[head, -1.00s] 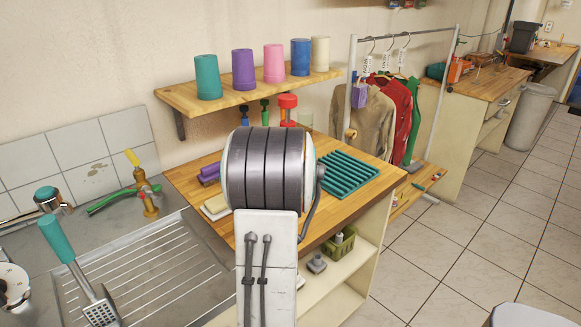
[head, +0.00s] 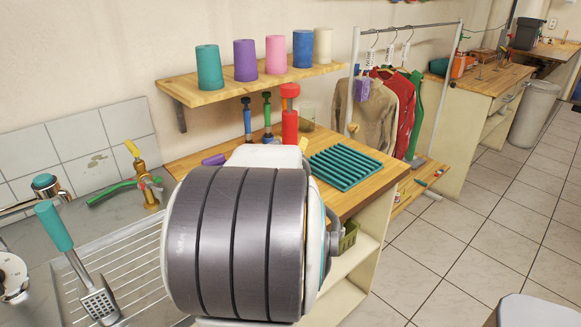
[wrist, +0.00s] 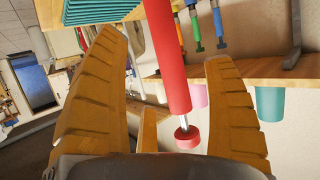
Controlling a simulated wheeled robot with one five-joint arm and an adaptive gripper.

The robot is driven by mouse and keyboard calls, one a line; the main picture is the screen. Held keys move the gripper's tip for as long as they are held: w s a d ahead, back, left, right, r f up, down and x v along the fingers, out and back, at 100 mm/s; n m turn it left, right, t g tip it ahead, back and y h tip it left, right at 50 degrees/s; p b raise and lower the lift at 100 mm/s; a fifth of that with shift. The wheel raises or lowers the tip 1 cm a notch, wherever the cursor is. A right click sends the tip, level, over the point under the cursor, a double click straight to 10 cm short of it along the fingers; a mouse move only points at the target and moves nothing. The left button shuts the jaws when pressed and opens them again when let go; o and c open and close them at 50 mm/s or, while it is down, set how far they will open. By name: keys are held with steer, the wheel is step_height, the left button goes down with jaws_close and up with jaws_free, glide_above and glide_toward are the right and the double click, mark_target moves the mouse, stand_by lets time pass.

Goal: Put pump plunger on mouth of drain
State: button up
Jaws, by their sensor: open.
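A red pump with a wide red handle (head: 290,115), which looks like the pump plunger, stands upright on the wooden counter, its lower part hidden by my arm. In the wrist view, which is upside down, the red pump (wrist: 172,75) shows its body, a short metal rod and a round red end. My gripper (wrist: 165,50) is open, with one yellow finger on either side of the pump in the picture; neither visibly grips it. In the head view my arm hides most of the gripper. I cannot make out the drain's mouth.
A blue-handled tool (head: 247,118) and a green one (head: 267,112) stand left of the pump. A teal rack (head: 345,168) lies to its right. A shelf (head: 260,80) with several cups hangs above. The metal sink drainboard (head: 140,270) with a teal-handled grater is at left.

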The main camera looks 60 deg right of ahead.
steer(key=shift+s+a+r, duration=0.15)
steer(key=shift+a, duration=0.2)
